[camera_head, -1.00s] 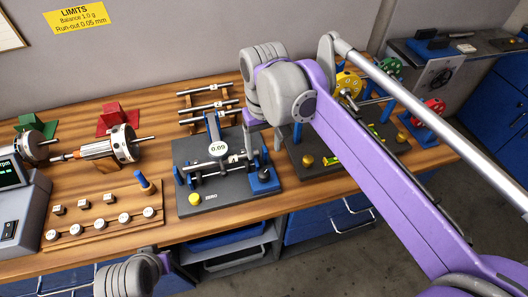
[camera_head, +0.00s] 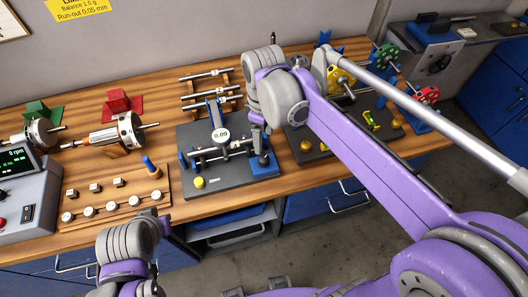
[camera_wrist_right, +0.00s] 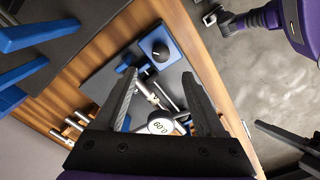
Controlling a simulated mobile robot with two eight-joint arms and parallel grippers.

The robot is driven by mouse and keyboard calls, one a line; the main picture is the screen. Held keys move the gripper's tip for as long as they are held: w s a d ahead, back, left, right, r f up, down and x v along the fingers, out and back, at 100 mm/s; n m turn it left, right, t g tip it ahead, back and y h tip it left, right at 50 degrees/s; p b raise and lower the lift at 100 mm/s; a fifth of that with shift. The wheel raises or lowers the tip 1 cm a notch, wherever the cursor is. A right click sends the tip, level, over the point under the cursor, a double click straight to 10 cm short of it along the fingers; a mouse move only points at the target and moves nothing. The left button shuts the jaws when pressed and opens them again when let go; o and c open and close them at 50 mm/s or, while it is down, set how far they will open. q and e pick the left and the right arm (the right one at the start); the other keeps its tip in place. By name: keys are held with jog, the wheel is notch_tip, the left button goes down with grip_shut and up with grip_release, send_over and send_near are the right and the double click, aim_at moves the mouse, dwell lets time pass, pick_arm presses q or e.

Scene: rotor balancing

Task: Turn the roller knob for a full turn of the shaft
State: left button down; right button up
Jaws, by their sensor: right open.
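The roller fixture, a dark plate (camera_head: 228,183) with a round dial gauge (camera_head: 221,135), stands at mid bench. A shaft lies across its rollers. A blue block (camera_head: 263,167) at its right end carries a small dark knob, clearer in the right wrist view (camera_wrist_right: 160,52). My right gripper (camera_head: 257,125) is over the fixture's right side. In the wrist view its two dark fingers (camera_wrist_right: 158,77) are spread apart with nothing held, the knob ahead of and beyond the tips. My left arm (camera_head: 130,243) shows at bottom left; its gripper is not seen clearly.
A wooden weight rack (camera_head: 115,203) with a blue peg and several weights lies left of the fixture. Spare shafts (camera_head: 208,90) lie behind. A dark stand with yellow and green parts (camera_head: 372,120) stands at right. A grey rpm box (camera_head: 25,195) is far left.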

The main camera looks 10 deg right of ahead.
aim_at(264, 158)
notch_tip(264, 158, down, 10)
jog(key=shift+s+r+b, duration=0.1)
jog(key=shift+r+b, duration=0.05)
jog(key=shift+b, duration=0.15)
grip_shut()
dwell(0.3)
